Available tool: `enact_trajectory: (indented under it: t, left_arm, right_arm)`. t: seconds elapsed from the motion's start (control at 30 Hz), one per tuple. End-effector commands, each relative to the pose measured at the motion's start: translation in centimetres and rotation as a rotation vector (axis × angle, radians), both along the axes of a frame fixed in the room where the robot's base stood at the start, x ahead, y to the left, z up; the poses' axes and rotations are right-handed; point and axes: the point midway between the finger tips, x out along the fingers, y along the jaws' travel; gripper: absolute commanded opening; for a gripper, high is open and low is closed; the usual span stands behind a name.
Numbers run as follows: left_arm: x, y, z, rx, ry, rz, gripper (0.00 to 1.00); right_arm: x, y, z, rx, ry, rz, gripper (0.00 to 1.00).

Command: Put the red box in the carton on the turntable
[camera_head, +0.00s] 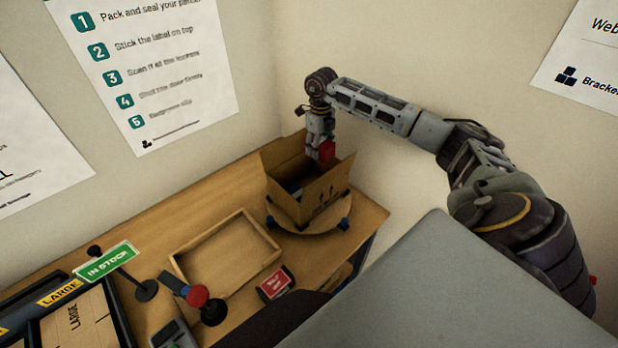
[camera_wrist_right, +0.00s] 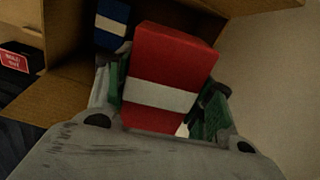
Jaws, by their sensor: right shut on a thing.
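The red box (camera_head: 327,150) is held by my right gripper (camera_head: 318,148), above the open carton (camera_head: 318,194). In the right wrist view the red box (camera_wrist_right: 168,70) has a white band and sits between the fingers of my right gripper (camera_wrist_right: 170,110), which are shut on it. The carton (camera_wrist_right: 62,90) stands open with flaps up on the round wooden turntable (camera_head: 310,217). A blue box (camera_wrist_right: 112,20) with a white band lies inside the carton. My left gripper is not in view.
An empty wooden tray (camera_head: 228,255) lies left of the turntable. A red card stand (camera_head: 275,284), a red-ended tool (camera_head: 196,296) and a green IN STOCK sign (camera_head: 105,262) are nearer. Flat cartons (camera_head: 82,322) sit at lower left. Walls close off the back.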

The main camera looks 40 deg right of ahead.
Motion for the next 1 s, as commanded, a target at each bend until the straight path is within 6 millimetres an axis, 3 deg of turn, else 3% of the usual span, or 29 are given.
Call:
enact_trajectory:
  t: [0.5, 1.0]
  left_arm:
    - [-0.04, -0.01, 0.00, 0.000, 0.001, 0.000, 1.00]
    - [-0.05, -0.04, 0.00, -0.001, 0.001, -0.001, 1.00]
  right_arm:
    - [-0.28, -0.07, 0.01, 0.000, 0.000, 0.262, 0.27]
    - [-0.27, -0.06, 0.00, 0.000, 0.000, 0.303, 0.27]
